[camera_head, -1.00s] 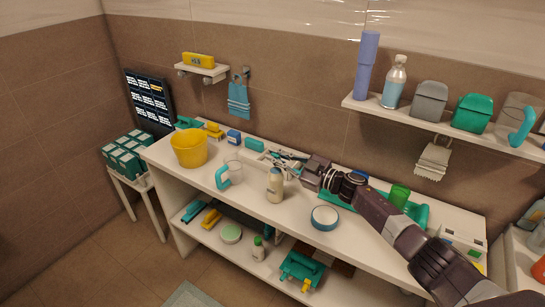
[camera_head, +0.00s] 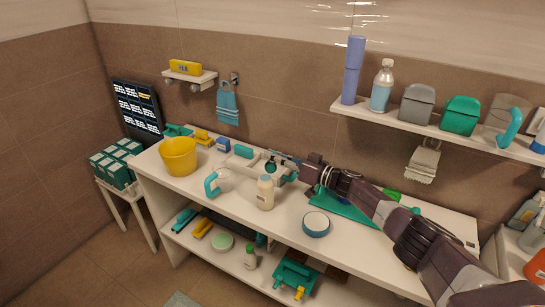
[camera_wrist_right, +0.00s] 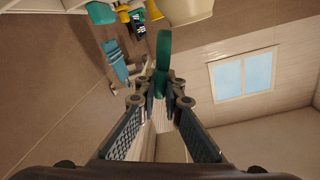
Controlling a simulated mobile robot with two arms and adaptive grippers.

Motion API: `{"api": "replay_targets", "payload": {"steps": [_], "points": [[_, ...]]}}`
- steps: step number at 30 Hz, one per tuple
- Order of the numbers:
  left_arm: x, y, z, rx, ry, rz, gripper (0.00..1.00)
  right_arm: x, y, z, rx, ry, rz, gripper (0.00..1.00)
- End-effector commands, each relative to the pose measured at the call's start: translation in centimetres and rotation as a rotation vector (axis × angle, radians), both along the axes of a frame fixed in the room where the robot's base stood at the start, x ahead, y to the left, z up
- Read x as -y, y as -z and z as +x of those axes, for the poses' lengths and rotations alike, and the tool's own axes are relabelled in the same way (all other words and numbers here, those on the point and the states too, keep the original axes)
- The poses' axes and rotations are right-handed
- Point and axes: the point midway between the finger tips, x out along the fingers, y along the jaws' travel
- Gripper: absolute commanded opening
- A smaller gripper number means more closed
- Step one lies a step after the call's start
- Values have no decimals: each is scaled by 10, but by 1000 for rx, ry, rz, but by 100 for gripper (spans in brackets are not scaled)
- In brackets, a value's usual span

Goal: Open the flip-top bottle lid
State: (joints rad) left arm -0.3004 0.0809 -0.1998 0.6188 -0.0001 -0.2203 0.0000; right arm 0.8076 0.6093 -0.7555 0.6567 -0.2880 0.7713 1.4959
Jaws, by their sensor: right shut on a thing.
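A cream bottle (camera_head: 265,195) with a pale top stands upright on the white counter in the head view. Whether its lid is open is too small to tell. My right gripper (camera_head: 280,167) is just behind and to the right of the bottle, apart from it as far as I can see. In the right wrist view the fingers of my right gripper (camera_wrist_right: 161,92) close on a teal thing (camera_wrist_right: 164,52) that sticks out past the fingertips. Its full shape is partly hidden by the fingers. My left gripper is not in view.
A clear mug with a teal handle (camera_head: 211,184) and a yellow bucket (camera_head: 178,157) stand left of the bottle. A blue-rimmed round tin (camera_head: 316,225) is at front right. A white organiser (camera_head: 244,162) lies behind. A wall shelf (camera_head: 440,131) with containers hangs above right.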

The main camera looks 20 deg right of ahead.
Motion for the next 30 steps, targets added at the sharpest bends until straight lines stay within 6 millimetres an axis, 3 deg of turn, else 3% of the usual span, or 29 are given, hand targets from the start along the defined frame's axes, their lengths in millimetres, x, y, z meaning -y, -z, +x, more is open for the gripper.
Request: {"api": "replay_targets", "payload": {"steps": [11, 12, 15, 25, 30], "points": [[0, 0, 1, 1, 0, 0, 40, 0, 3, 0, -42, 0, 59, 0], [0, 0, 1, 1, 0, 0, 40, 0, 3, 0, -42, 0, 59, 9], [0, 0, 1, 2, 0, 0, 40, 0, 3, 0, -42, 0, 59, 17], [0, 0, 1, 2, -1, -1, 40, 2, 3, -2, -42, 1, 58, 17], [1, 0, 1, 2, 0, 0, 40, 12, 4, -15, -42, 1, 56, 17]]}}
